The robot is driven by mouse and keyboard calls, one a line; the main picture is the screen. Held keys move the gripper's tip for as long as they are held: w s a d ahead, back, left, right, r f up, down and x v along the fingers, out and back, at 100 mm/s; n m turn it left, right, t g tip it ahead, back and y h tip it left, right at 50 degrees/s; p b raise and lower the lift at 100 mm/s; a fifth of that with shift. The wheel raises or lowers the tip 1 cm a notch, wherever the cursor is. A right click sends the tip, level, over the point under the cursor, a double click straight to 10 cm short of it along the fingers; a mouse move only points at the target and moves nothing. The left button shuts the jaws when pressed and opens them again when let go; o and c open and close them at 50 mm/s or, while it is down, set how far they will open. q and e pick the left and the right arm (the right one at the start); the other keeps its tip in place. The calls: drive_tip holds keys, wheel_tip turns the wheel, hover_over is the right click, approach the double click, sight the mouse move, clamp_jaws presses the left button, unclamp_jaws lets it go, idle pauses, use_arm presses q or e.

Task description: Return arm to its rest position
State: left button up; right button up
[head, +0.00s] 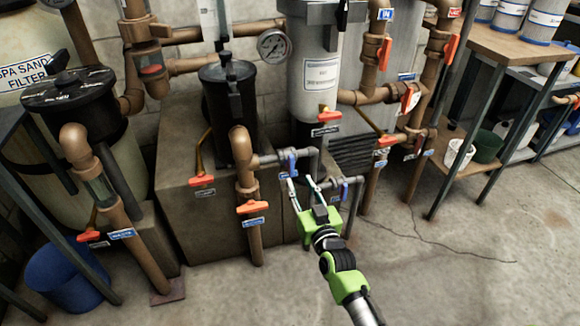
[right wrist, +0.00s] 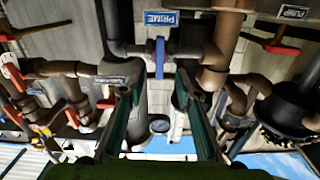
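My right gripper (head: 302,182) is green with slim dark fingers and reaches up from the bottom of the head view to small grey piping. Its two fingers stand apart, with nothing held. A blue valve handle (head: 291,163) is close to the fingertips. In the right wrist view, which is upside down, a blue handle (right wrist: 160,57) shows between the open fingertips (right wrist: 157,84), with a gap on both sides. I cannot tell whether it lies between the fingers or just beyond them. My left gripper is not in view.
Brown pipes with orange handles (head: 252,207) crowd around the gripper. A black lidded pot (head: 228,95) and a grey canister (head: 315,75) stand behind. A second blue handle (head: 345,191) is right of the fingers. A shelf (head: 500,45) is at right. The floor at front right is clear.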

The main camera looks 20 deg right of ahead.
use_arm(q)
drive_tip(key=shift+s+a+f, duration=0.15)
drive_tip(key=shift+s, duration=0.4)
